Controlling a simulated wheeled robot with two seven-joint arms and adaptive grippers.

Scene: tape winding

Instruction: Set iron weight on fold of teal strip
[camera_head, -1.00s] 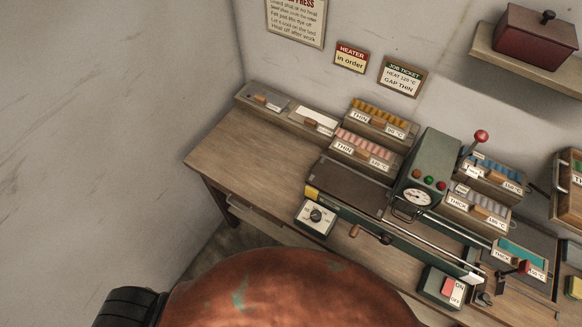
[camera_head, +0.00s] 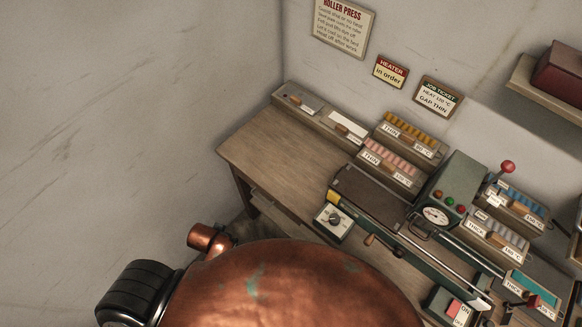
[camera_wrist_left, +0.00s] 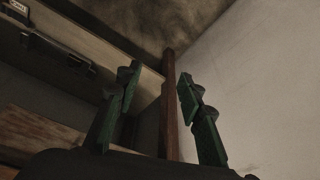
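A flat teal patch (camera_head: 529,283) shows in a labelled tray at the lower right of the head view. I cannot tell whether it is the task's teal strip, and no fold is visible. I cannot make out an iron weight in either view. My left gripper (camera_wrist_left: 158,92) shows in the left wrist view with its two green fingers apart and nothing between them. It is low, with a brown table leg and the table's underside beyond it. Neither gripper shows in the head view, and my right gripper is not in view.
A wooden bench (camera_head: 262,140) stands along the wall, with clear top at its left end. A green roller press (camera_head: 455,185) with a dial and a red-knobbed lever stands on it. Trays of yellow (camera_head: 409,128) and pink strips (camera_head: 389,157) sit behind. A shelf (camera_head: 550,85) holds a red box.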

